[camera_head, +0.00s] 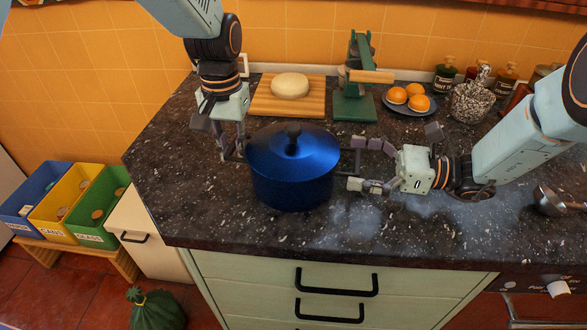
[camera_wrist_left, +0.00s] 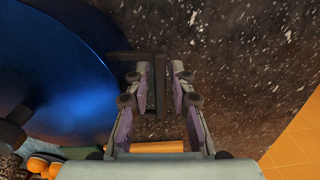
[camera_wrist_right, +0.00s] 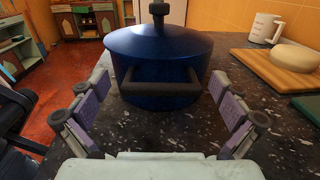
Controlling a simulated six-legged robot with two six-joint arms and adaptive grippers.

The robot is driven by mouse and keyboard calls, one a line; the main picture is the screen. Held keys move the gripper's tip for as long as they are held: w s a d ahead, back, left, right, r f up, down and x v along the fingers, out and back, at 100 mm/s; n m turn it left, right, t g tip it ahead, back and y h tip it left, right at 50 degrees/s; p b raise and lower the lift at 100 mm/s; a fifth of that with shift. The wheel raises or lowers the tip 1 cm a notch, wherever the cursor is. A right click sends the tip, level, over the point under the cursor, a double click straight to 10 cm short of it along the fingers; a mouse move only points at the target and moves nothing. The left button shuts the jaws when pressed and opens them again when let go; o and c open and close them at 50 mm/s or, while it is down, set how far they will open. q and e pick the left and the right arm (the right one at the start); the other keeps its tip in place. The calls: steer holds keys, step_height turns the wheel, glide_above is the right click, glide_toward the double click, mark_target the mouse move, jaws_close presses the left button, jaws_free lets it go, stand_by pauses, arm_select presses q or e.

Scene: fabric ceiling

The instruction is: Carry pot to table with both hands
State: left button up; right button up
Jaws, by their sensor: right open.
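A blue lidded pot (camera_head: 293,180) stands upright on the dark speckled counter (camera_head: 230,225). It also shows in the left wrist view (camera_wrist_left: 55,70) and the right wrist view (camera_wrist_right: 160,52). My left gripper (camera_head: 232,152) points down at the pot's left side. In the left wrist view its narrowly spaced fingers (camera_wrist_left: 158,85) straddle a dark side handle; whether they press on it is unclear. My right gripper (camera_head: 362,165) is open and level at the pot's right side. In the right wrist view the other handle (camera_wrist_right: 163,78) lies ahead between the spread, empty fingers. No table is recognisable.
Behind the pot are a cutting board (camera_head: 262,100) with dough (camera_head: 290,86), a green press-like device (camera_head: 355,95) and a plate of oranges (camera_head: 408,98). A ladle (camera_head: 552,203) lies at right.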

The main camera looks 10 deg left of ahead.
arm_select(q)
steer(key=shift+s+a, duration=0.1)
arm_select(e)
steer(key=shift+s+a+r, duration=0.1)
arm_select(q)
steer(key=shift+w+f, duration=0.1)
steer(key=shift+w, duration=0.15)
steer(key=shift+c, duration=1)
arm_select(e)
steer(key=shift+w, duration=0.25)
steer(key=shift+c, duration=1)
arm_select(q)
jaws_close()
arm_select(e)
steer(key=shift+f, duration=0.2)
steer(key=c, duration=0.3)
arm_select(q)
steer(key=shift+s, duration=0.15)
arm_select(e)
steer(key=shift+s+r, duration=0.15)
steer(key=c, duration=0.5)
steer(key=shift+c, duration=1.3)
steer(key=c, duration=0.6)
